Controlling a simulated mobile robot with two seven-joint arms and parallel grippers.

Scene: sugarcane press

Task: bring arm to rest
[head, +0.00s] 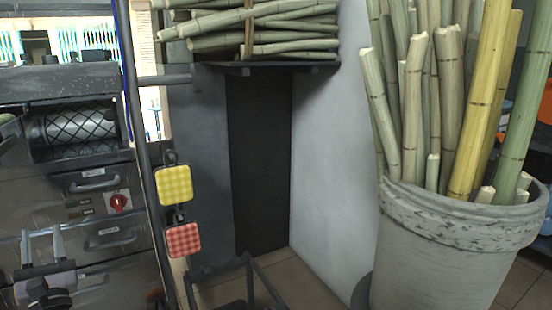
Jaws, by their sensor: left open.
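My left gripper (41,236) is at the lower left of the head view, its two fingers pointing up and apart with nothing between them. It is in front of the metal press (100,212), over its lower drawer fronts; I cannot tell whether it touches them. The press has a mesh-covered roller (78,125), drawer handles and a red knob (118,202). My right gripper is not in view.
A large grey pot (440,250) of upright sugarcane stands at the right. Cane bundles (260,30) lie on a high shelf (270,68). Yellow (174,186) and red (183,240) checked pads hang beside the press. A dark metal frame (250,275) stands at bottom centre.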

